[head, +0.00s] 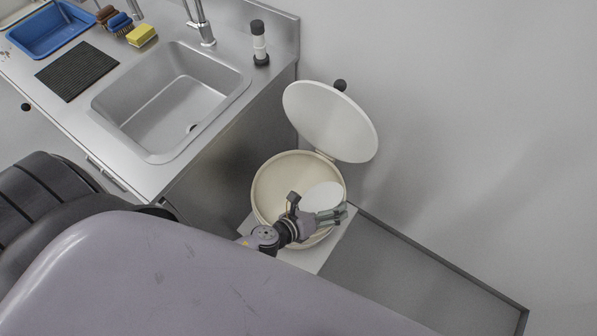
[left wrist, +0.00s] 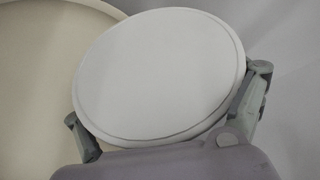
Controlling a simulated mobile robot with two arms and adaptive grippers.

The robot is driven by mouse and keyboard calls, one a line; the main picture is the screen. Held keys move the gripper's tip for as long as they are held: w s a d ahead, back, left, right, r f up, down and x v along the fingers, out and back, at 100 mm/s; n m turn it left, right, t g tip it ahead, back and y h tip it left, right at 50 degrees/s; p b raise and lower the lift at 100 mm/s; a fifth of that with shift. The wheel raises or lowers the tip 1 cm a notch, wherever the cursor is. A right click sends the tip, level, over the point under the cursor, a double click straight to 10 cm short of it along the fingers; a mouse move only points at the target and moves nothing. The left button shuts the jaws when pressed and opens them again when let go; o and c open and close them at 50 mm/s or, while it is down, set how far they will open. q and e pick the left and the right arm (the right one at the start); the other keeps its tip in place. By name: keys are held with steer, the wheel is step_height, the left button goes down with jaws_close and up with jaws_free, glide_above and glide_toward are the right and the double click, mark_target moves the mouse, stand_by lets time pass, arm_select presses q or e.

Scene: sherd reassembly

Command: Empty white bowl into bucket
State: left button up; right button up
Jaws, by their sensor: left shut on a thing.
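The cream bucket (head: 272,188) stands open, with its round lid (head: 330,122) tilted up behind it. My left gripper (head: 333,215) is over the right part of the bucket's mouth. It is shut on the white bowl (head: 321,195), which shows as a pale round disc above the opening. In the left wrist view the bowl (left wrist: 160,72) lies between my two fingers, with the bucket (left wrist: 40,60) behind it at the left. I cannot tell whether anything is in the bowl. The bucket's inside looks plain where it shows. My right gripper is not in view.
A steel counter with a sink (head: 170,100) is left of the bucket. On it are a blue tub (head: 52,30), a black ribbed mat (head: 77,70), a yellow sponge (head: 141,36), brushes and a black-and-white cylinder (head: 259,42). The wall is close behind the lid. Floor at the right is clear.

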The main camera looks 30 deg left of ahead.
mark_target(312, 198)
arm_select(q)
steer(key=shift+w+a+f+n, duration=0.1)
steer(key=shift+a+n, duration=0.1)
steer(key=shift+n, duration=0.1)
steer(key=shift+w+a+f+n+h+b, duration=0.15)
steer(key=shift+a+n+h+b, duration=0.15)
steer(key=shift+n+h, duration=0.15)
steer(key=shift+a+r+g+h, duration=0.1)
steer(key=shift+r+g+h, duration=0.15)
steer(key=shift+r+g, duration=0.1)
steer(key=shift+n, duration=0.25)
steer(key=shift+a+r+n+h+p, duration=0.1)
steer(key=shift+r+n+h+p, duration=0.2)
steer(key=shift+h+p, duration=0.1)
stand_by(0.3)
steer(key=shift+w+a+r+n+h, duration=0.2)
steer(key=shift+a+r+n+h, duration=0.4)
steer(key=shift+n, duration=0.4)
stand_by(1.2)
steer(key=shift+w+a+r+n+h+b, duration=0.25)
steer(key=shift+a+n+h+b, duration=0.05)
steer(key=shift+a, duration=0.25)
steer(key=shift+w+a+r+n+h+b, duration=0.2)
steer(key=shift+a+n+h+b, duration=0.1)
steer(key=shift+a, duration=0.25)
steer(key=shift+r, duration=0.1)
